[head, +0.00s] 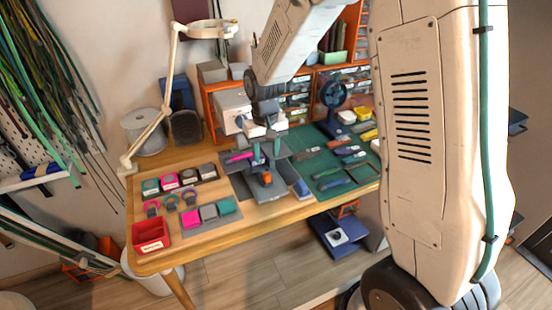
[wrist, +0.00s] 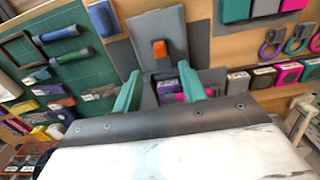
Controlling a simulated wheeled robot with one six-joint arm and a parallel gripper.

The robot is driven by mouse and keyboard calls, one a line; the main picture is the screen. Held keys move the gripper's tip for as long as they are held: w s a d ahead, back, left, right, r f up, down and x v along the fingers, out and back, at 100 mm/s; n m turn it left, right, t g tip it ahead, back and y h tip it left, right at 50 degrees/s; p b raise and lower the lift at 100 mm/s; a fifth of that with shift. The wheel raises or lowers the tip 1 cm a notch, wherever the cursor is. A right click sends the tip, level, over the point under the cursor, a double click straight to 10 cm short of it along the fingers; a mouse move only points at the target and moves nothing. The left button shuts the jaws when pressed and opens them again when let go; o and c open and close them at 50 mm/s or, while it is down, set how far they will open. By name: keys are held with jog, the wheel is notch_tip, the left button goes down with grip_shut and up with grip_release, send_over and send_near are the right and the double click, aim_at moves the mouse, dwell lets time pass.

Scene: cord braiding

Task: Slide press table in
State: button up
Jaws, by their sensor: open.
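A grey press stands on the wooden table, and its flat grey plate, apparently the press table (wrist: 155,20), shows with an orange tab (wrist: 160,48) at its edge in the wrist view. The orange tab also shows in the head view (head: 267,178), low in front of the press. My gripper (wrist: 160,88) is open, with its two teal fingers apart and the tab in line between them, beyond the fingertips. I cannot tell how far off the tab is. In the head view my gripper (head: 265,157) hangs over the press and hides part of it.
A green cutting mat (head: 335,160) with several tools lies right of the press. Pink, grey and teal blocks (head: 209,213) and a red bin (head: 151,236) stand left. A lamp (head: 160,115) rises behind. A blue fan (head: 334,93) stands at the back right.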

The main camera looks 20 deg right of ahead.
aim_at(267, 173)
jog(key=shift+a+f, duration=0.2)
jog(key=shift+f, duration=0.1)
jog(key=f, duration=0.7)
jog(key=shift+d, duration=0.2)
grip_shut()
